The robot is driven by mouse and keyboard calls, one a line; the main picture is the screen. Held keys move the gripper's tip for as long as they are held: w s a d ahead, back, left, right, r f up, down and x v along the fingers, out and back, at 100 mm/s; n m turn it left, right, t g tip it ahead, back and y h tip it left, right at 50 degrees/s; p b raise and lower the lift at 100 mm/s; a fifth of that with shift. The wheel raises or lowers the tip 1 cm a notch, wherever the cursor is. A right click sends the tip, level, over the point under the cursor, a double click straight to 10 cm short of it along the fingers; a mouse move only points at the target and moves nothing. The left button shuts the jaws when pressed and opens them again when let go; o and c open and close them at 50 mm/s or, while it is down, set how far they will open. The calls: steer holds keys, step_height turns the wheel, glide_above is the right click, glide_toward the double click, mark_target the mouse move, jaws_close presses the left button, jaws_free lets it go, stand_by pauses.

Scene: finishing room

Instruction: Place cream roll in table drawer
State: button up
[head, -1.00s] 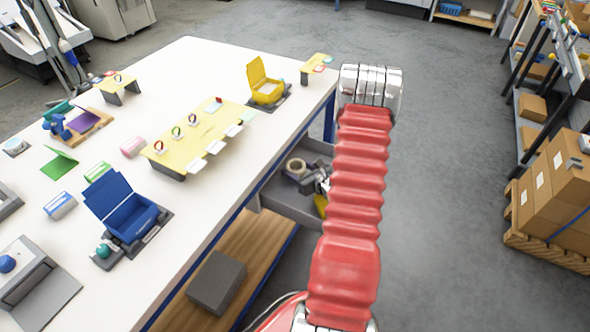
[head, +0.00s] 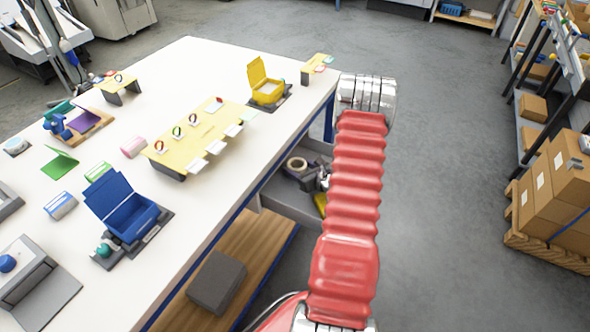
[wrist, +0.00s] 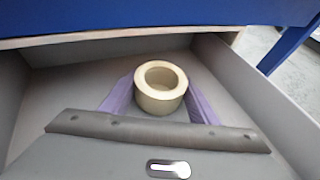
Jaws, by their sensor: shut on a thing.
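The cream roll (wrist: 161,88) is a short ring of tape with an open middle. It lies between the two purple fingers of my gripper (wrist: 158,97), which is shut on it. In the wrist view both are inside the grey table drawer (wrist: 285,105), which stands open. Whether the roll touches the drawer floor is hard to tell. My red arm hides the drawer's right part there.
The white table (head: 225,205) is above and left of the drawer. Its top holds a yellow stand (head: 200,135), a blue open box (head: 122,208) and a yellow box (head: 264,82). A dark block (head: 217,282) lies on the wooden shelf below. Grey floor (head: 450,170) is free at right.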

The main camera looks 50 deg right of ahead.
steer(key=shift+f, duration=0.1)
steer(key=o, duration=1)
steer(key=shift+o, duration=0.2)
steer(key=shift+s+r, duration=0.25)
steer(key=shift+s, duration=0.1)
steer(key=v, duration=1.1)
steer(key=shift+s, duration=0.15)
